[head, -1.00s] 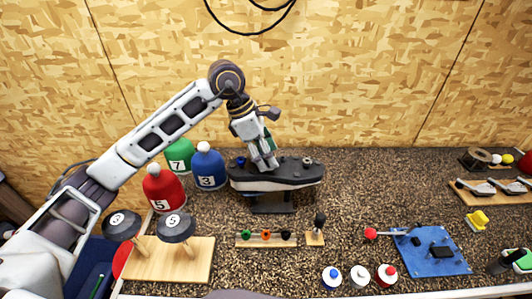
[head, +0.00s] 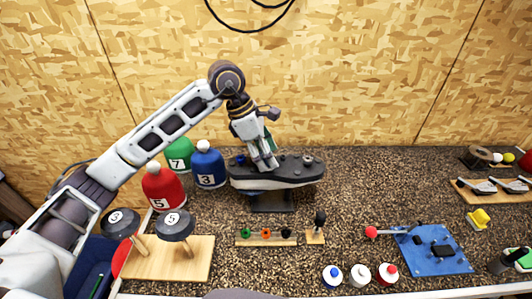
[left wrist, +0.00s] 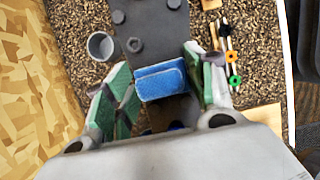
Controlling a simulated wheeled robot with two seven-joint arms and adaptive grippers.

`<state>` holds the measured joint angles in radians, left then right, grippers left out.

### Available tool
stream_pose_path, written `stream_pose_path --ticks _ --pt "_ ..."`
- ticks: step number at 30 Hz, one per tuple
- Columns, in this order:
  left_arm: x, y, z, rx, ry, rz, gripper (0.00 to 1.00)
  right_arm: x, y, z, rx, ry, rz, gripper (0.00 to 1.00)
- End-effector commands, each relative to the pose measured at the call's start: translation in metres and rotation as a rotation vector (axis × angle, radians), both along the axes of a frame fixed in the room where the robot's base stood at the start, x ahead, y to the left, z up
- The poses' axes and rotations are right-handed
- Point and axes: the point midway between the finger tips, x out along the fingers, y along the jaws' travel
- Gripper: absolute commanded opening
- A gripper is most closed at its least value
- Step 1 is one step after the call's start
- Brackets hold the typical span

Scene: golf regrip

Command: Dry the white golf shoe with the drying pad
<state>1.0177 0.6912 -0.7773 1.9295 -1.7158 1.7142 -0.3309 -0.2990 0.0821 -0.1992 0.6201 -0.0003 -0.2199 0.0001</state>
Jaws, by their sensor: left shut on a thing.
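The white golf shoe (head: 300,180) rests sole up on a dark stand (head: 271,203) on the speckled bench. Its dark studded sole (left wrist: 150,28) shows beyond the fingers in the left wrist view. My left gripper (head: 264,162) is over the left-middle part of the shoe, pointing down. It is shut on a blue pad (left wrist: 160,80), which I take for the drying pad, between its green-faced fingers. The pad is at the sole, but whether it touches cannot be told. My fingers hide part of the sole. My right gripper is not in view.
Red (head: 163,188), blue (head: 208,168) and green (head: 178,154) numbered covers stand left of the shoe. A wooden stand with two dark club heads (head: 175,225) is front left. A small rack (head: 266,241) lies in front, a blue mat (head: 435,252) at right.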

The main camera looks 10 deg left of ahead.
Motion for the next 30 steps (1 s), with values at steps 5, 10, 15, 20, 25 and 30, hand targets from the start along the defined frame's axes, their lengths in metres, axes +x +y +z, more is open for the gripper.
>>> stream_pose_path --ticks 5,10,15,20,25,30 --pt "0.000 0.000 -0.002 0.000 0.000 0.000 0.31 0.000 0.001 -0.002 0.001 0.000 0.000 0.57" --pt "0.000 0.000 -0.003 0.000 0.000 0.000 0.31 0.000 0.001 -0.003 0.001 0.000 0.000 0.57" --pt "0.000 0.000 -0.005 0.000 0.000 0.000 0.31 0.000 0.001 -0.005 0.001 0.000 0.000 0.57" --pt "0.001 0.000 -0.005 0.000 0.000 0.000 0.31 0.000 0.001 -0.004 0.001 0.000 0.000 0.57" --pt "0.006 0.001 -0.005 0.000 0.000 0.000 0.31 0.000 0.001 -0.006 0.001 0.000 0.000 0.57" --pt "0.013 0.002 -0.004 0.000 0.000 0.000 0.31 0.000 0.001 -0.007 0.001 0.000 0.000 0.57"
